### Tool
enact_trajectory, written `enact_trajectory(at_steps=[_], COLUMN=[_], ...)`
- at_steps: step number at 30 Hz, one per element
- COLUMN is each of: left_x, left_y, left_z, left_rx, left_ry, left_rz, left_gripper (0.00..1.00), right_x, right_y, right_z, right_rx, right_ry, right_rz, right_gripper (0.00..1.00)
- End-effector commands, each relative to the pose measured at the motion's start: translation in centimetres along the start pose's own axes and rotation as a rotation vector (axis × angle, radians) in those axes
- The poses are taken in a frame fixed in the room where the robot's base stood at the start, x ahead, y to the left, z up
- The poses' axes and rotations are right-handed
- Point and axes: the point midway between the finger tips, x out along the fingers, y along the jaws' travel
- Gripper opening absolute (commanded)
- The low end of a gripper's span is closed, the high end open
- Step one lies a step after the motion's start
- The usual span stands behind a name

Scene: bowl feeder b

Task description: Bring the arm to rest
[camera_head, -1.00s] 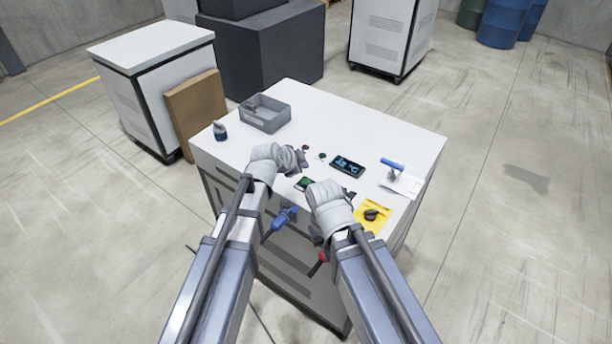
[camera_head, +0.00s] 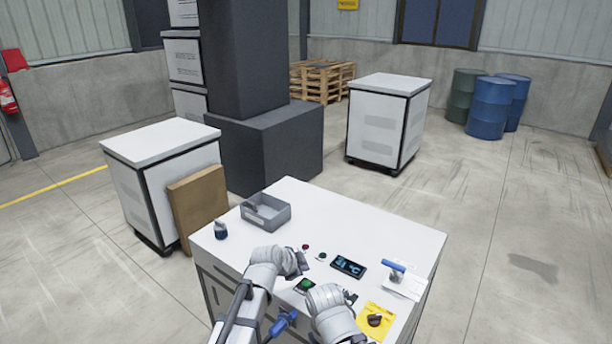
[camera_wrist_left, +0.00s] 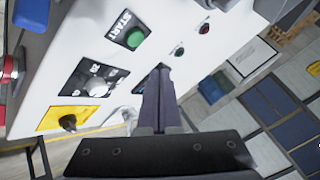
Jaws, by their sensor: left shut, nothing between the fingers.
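My left gripper (camera_head: 303,264) is over the white cabinet top (camera_head: 225,262), beside the small buttons. In the left wrist view its two fingers (camera_wrist_left: 160,78) are together with nothing between them. A green START button (camera_head: 304,286) lies between my two arms; it also shows in the left wrist view (camera_wrist_left: 137,39), clear of the fingers. My right gripper (camera_head: 350,298) is near the yellow plate, mostly hidden by its own wrist, and its jaws cannot be made out.
A dark display (camera_head: 348,267), a blue handle (camera_head: 394,265) and a yellow plate with a black knob (camera_head: 375,320) are on the top. A grey bin (camera_head: 266,212) and a small dark bottle (camera_head: 221,229) stand at the left. A blue lever (camera_head: 285,322) is at the front.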

Motion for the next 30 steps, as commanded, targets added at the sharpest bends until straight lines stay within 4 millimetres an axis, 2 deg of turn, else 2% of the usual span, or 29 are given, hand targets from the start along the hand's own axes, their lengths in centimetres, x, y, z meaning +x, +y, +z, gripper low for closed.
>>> enact_trajectory(at_steps=[5,9,12,15,21,30], left_x=[-2.0,-5.1,-7.6,-9.8,-12.4,-12.7], left_y=[7.0,13.2,16.6,18.8,20.8,21.0], left_z=[1.9,4.7,6.7,8.3,10.0,10.1], left_rx=[-0.206,-0.444,-0.598,-0.720,-0.850,-0.869], left_ry=[-0.149,-0.380,-0.550,-0.695,-0.852,-0.872], left_rz=[0.152,0.243,0.252,0.227,0.168,0.158], left_gripper=[0.00,0.00,0.00,0.00,0.00,0.00], right_x=[0.0,0.0,0.0,0.0,0.0,0.0], right_y=[0.0,0.0,0.0,0.0,0.0,0.0], right_z=[0.0,0.0,0.0,0.0,0.0,0.0], right_rx=[0.000,0.000,0.000,0.000,0.000,0.000], right_ry=[0.000,0.000,0.000,0.000,0.000,0.000], right_rz=[0.000,0.000,0.000,0.000,0.000,0.000], right_gripper=[0.00,0.00,0.00,0.00,0.00,0.00])
